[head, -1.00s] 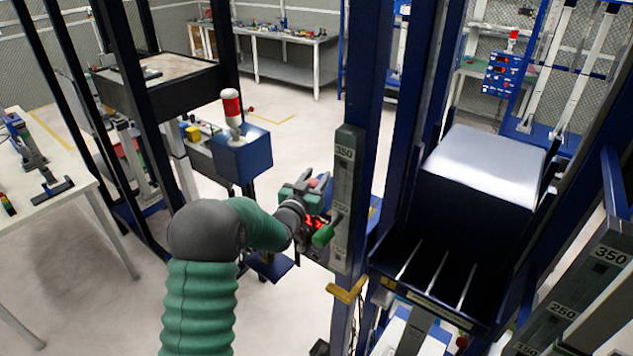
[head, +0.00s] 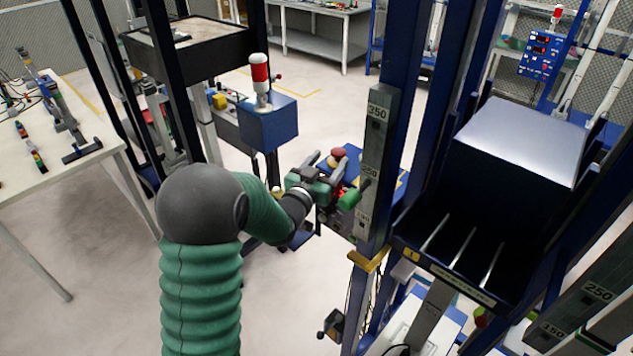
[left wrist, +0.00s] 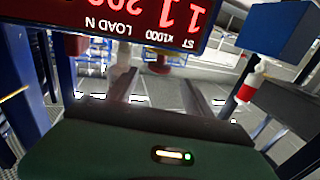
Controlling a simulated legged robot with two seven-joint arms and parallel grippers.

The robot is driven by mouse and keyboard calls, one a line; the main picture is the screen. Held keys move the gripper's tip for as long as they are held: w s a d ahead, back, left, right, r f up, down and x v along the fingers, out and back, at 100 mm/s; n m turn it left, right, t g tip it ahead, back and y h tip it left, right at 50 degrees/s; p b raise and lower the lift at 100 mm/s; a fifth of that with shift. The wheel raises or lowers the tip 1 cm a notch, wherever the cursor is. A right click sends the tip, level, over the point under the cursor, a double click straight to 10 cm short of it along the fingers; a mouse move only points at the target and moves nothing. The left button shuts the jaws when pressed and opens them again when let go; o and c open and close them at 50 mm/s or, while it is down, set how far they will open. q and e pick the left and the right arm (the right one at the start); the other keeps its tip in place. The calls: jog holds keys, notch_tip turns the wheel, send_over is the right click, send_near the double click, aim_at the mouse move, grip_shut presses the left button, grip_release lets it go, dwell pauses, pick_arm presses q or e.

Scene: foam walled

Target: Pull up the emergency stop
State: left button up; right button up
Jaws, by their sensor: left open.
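The emergency stop appears to be the red mushroom knob (head: 338,153) on a blue box in the middle of the head view. It also shows upside down as a dark red knob (left wrist: 160,66) under the display in the left wrist view. My left gripper (head: 331,180) is open, close in front of the box and just below the knob in the picture. In the left wrist view its two fingers (left wrist: 162,92) point toward the knob, with nothing held between them. Whether a finger touches the knob I cannot tell. My right gripper is not in view.
A red-digit load display (left wrist: 120,22) sits close above my left fingers in the wrist view. A blue box (head: 268,125) with a red-white lamp stands behind left. Open floor lies at the lower left.

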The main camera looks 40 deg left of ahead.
pick_arm(q)
jog(key=s+d+b, duration=0.1)
jog(key=s, duration=0.7)
jog(key=shift+d, duration=0.3)
jog(key=shift+s, duration=0.1)
